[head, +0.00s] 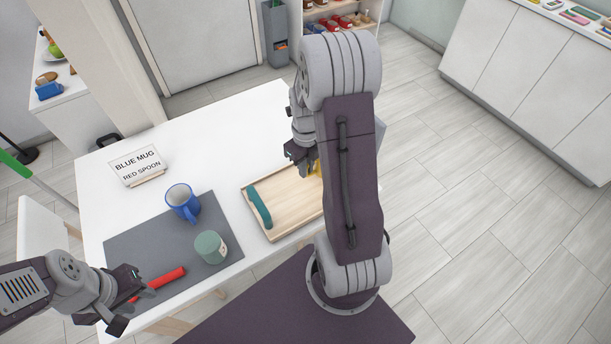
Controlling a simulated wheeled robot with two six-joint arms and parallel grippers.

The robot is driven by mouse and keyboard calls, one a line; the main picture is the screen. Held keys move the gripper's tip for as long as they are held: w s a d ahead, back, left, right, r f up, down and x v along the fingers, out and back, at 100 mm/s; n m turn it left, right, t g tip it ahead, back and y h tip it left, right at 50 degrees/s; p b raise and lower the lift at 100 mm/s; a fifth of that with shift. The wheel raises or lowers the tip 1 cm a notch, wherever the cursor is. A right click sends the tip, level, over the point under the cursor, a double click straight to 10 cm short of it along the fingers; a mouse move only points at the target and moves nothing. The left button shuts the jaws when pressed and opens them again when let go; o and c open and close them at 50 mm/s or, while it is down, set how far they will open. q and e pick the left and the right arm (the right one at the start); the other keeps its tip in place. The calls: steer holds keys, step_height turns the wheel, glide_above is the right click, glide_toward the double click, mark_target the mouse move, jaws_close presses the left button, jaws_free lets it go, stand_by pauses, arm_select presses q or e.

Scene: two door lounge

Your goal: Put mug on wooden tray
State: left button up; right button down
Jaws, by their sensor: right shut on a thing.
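My left gripper (126,304) is open at the mat's near left corner, beside a red spoon (167,277). I cannot tell whether they touch.
A green cup (210,247) stands on the mat near the blue mug. A sign (137,166) reading "BLUE MUG RED SPOON" stands at the table's back left. The table (225,130) is clear behind the tray. A white chair (40,225) is at the left.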

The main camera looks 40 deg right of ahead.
steer(key=shift+w, duration=0.15)
step_height(320, 180, down, 4)
steer(key=shift+r+b, duration=0.25)
steer(key=shift+b, duration=0.05)
steer(key=shift+f, duration=0.35)
